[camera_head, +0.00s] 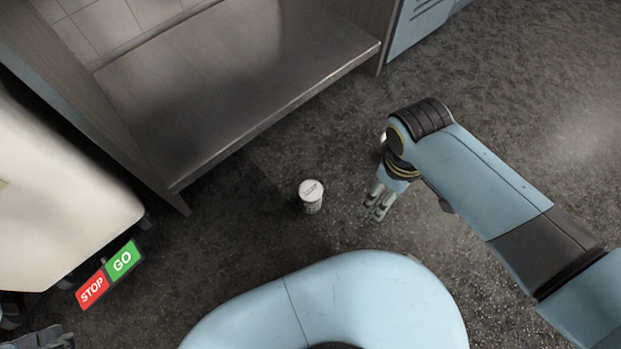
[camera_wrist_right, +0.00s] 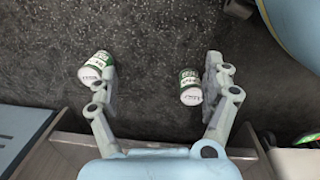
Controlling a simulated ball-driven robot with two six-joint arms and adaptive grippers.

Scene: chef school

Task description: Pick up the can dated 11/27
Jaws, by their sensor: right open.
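A small can (camera_head: 311,196) with a white lid and printed dark marks stands upright on the dark floor in the head view. My right gripper (camera_head: 379,203) is open and empty, to the right of this can. In the right wrist view two green-and-white cans show. One can (camera_wrist_right: 190,88) is inside the right finger of my gripper (camera_wrist_right: 161,76), apart from the other finger. The other can (camera_wrist_right: 96,68) is beside and partly behind the left finger, on its outer side. Both have printed labels, too small to read as dates.
A metal shelf unit (camera_head: 240,85) stands at the upper left. A cream rounded body (camera_head: 50,190) is at the left, near a red-and-green STOP/GO sign (camera_head: 108,275). My blue base fills the bottom middle. The floor (camera_head: 260,225) around the can is clear.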

